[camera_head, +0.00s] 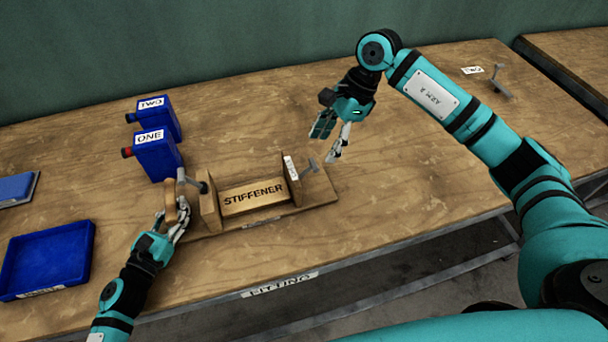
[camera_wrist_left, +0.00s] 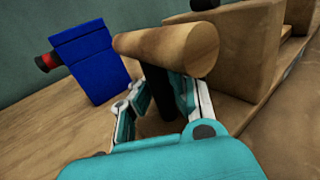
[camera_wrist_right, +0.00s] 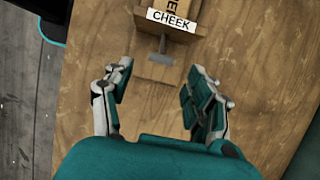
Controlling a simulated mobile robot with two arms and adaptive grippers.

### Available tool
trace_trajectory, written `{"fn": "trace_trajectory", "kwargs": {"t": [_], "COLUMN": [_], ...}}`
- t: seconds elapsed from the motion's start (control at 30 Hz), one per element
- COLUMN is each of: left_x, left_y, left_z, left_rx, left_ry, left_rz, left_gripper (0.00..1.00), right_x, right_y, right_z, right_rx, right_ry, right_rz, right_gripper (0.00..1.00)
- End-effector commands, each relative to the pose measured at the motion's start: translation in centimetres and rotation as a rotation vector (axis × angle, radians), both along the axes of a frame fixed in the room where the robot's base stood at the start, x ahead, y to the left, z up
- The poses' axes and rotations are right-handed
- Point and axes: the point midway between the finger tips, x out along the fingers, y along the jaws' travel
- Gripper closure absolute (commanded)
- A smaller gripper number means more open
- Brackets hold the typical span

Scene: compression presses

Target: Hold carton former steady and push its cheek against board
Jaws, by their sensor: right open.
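The carton former is a wooden base (camera_head: 318,196) with two upright end pieces and a board marked STIFFENER (camera_head: 253,197) lying between them. Its right upright is the cheek (camera_head: 290,168), labelled CHEEK in the right wrist view (camera_wrist_right: 174,20), with a grey T-shaped handle (camera_head: 309,168) on its outer side. A round wooden grip (camera_wrist_left: 168,47) on a dark post stands at its left end. My left gripper (camera_head: 179,212) is closed in around this grip's post; the grip hides its fingertips. My right gripper (camera_head: 328,142) is open and empty, above and beyond the T-handle, not touching it.
Blue containers marked ONE (camera_head: 158,158) and TWO (camera_head: 163,118) stand behind the former's left end. A blue tray (camera_head: 45,262) lies at front left. Another grey T-piece (camera_head: 499,80) is at the far right. The bench is clear behind the former.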

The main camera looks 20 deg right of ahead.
Motion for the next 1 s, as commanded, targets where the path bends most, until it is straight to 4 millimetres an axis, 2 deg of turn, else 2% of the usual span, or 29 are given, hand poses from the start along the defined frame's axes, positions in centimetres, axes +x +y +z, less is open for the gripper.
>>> {"fn": "trace_trajectory", "kwargs": {"t": [0.1, 0.23, 0.6, 0.83, 1.0], "left_x": [0.0, 0.0, 0.0, 0.0, 0.0], "left_y": [0.0, 0.0, 0.0, 0.0, 0.0], "left_z": [-0.1, -0.1, 0.0, 0.0, 0.0], "left_rx": [0.001, 0.001, 0.001, 0.001, 0.001], "left_ry": [0.001, 0.001, 0.0, 0.0, 0.0], "left_rz": [-0.001, 0.0, 0.0, 0.0, 0.0], "left_gripper": [1.0, 1.0, 1.0, 0.68, 0.67], "right_x": [0.1, 0.1, 0.0, 0.0, 0.0], "right_y": [-0.9, -1.4, -1.6, -1.6, -1.6], "right_z": [2.1, 3.4, 4.0, 4.0, 4.0], "right_rx": [0.0, 0.0, 0.001, 0.001, 0.001], "right_ry": [-0.003, -0.001, 0.001, 0.001, 0.001], "right_rz": [0.0, 0.001, 0.001, 0.001, 0.001], "right_gripper": [0.43, 0.43, 0.43, 0.43, 0.43]}}
